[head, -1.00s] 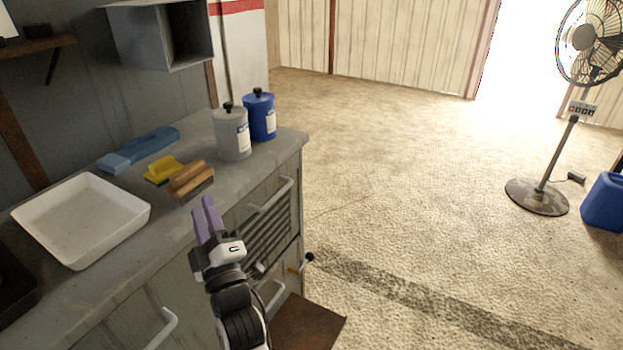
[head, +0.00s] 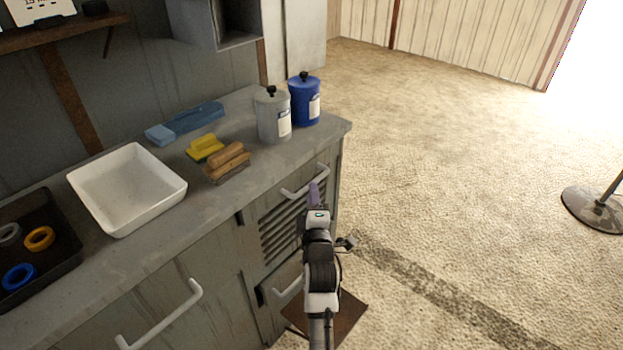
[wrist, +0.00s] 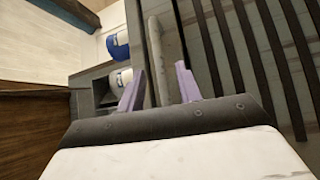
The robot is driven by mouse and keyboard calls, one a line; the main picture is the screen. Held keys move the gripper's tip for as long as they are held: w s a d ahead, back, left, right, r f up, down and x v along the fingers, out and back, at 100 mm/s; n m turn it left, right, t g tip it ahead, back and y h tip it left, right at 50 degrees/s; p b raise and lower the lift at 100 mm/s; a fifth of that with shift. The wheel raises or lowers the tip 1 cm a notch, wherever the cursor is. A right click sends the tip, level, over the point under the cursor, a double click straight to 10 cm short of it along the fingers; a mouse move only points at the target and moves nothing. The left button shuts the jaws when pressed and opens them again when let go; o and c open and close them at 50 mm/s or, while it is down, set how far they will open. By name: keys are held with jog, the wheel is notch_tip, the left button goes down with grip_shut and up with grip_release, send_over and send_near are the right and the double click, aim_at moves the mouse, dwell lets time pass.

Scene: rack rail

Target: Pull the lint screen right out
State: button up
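The slatted front (head: 279,232) in the grey cabinet's right end has a white bar handle (head: 303,182) along its top. It seems to be the lint screen's front; its inside is hidden. In the wrist view the dark slats (wrist: 262,60) run along the right, and the pale handle bar (wrist: 154,55) lies ahead, in line with the gap between my fingers. My gripper (head: 314,190) is in front of the slatted front, near the handle's right part. In the wrist view my gripper (wrist: 159,88) has its purple fingers apart, one on each side of the bar. I see no clear contact.
The counter (head: 215,208) holds a white tray (head: 84,205), a brush (head: 227,163), a yellow sponge (head: 204,148), a grey canister (head: 272,117) and a blue canister (head: 304,100). A brown board (head: 345,312) sticks out low by my arm.

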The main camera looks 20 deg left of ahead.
jog(key=shift+p+x, duration=0.55)
jog(key=shift+x, duration=1.8)
grip_shut()
